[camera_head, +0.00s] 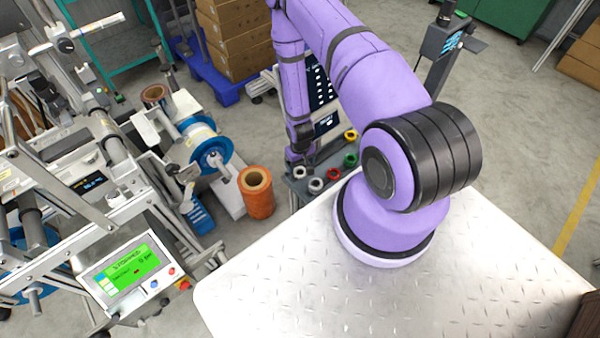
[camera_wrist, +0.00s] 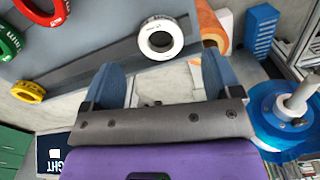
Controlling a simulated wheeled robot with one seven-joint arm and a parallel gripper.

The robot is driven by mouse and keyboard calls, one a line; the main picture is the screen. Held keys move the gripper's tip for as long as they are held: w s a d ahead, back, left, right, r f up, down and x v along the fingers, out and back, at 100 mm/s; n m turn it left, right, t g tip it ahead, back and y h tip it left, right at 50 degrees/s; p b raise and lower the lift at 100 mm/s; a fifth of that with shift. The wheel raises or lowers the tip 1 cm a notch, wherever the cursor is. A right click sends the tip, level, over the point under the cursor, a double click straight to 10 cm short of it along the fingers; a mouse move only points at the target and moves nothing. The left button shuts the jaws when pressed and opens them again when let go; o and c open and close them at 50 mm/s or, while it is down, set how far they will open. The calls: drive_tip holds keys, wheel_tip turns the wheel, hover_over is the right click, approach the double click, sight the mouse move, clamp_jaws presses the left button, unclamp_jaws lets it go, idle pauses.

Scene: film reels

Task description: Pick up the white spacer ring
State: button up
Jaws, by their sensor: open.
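The white spacer ring (camera_wrist: 160,38) lies flat on a grey shelf (camera_wrist: 90,50), close to its edge, in the wrist view. It is just beyond my gripper (camera_wrist: 160,78), roughly centred between the two blue fingers. The fingers are spread apart with nothing between them. In the head view, a white ring (camera_head: 300,172) sits on the shelf just below my gripper (camera_head: 298,156), which is small and partly hidden there.
Red (camera_wrist: 42,10), green (camera_wrist: 8,40) and yellow (camera_wrist: 28,92) rings lie on the same shelf, to the left in the wrist view. An orange roll (camera_head: 257,192) stands left of the shelf in the head view. A machine with a blue reel (camera_head: 212,155) is farther left.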

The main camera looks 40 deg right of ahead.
sight(300, 173)
drive_tip(key=shift+f, duration=2.3)
drive_tip(key=shift+c, duration=0.5)
drive_tip(key=c, duration=0.9)
